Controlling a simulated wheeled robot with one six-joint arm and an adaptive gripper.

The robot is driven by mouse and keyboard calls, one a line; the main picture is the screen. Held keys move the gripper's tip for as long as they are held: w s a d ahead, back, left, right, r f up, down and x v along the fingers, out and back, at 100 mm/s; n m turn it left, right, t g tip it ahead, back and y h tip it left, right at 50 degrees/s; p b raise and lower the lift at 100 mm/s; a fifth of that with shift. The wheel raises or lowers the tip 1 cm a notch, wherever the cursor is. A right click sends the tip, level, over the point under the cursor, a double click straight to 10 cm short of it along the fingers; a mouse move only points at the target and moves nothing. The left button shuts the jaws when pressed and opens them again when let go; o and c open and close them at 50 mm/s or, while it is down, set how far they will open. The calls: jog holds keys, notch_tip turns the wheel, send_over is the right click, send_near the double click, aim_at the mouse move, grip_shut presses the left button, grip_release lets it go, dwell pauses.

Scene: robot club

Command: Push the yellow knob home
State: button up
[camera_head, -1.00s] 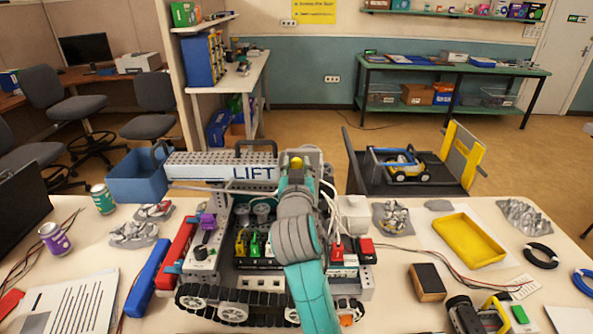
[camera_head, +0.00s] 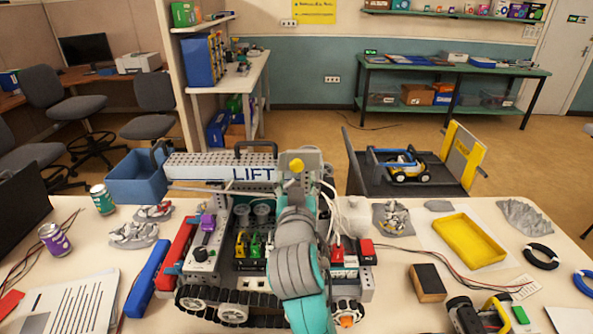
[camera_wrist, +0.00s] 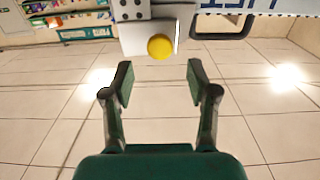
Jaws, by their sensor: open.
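The yellow knob (camera_head: 297,165) is a round ball on a grey metal bracket at the right end of the grey beam marked LIFT (camera_head: 215,170), on the tracked robot on the table. In the wrist view the knob (camera_wrist: 160,47) shows at the top middle, just beyond the fingertips and centred between them. My gripper (camera_wrist: 160,82) is open and empty, its two dark fingers apart. It does not touch the knob in that view. In the head view my arm hides the gripper's fingers and part of the tracked robot.
A blue bin (camera_head: 135,178) stands left of the tracked robot. A yellow tray (camera_head: 468,240), a brown block (camera_head: 427,283) and a black ring (camera_head: 538,253) lie to the right. Tiled floor shows beneath the fingers in the wrist view.

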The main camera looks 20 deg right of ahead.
jog(key=v, duration=0.6)
dwell(0.3)
jog(key=s+d+f+n+g+y, duration=0.1)
jog(key=s+f+n+y, duration=0.2)
jog(key=s+f, duration=0.65)
jog(key=s+f+n+y, duration=0.2)
jog(key=s+f, duration=0.5)
jog(key=f, duration=0.5)
jog(key=s+d+f, duration=0.1)
jog(key=s, duration=1.2)
jog(key=s+d+f+m+g, duration=0.1)
jog(key=s+f, duration=0.1)
jog(key=s, duration=1.2)
jog(key=shift+s+f+y, duration=0.25)
jog(key=shift+s+y, duration=0.05)
jog(key=shift+s, duration=0.05)
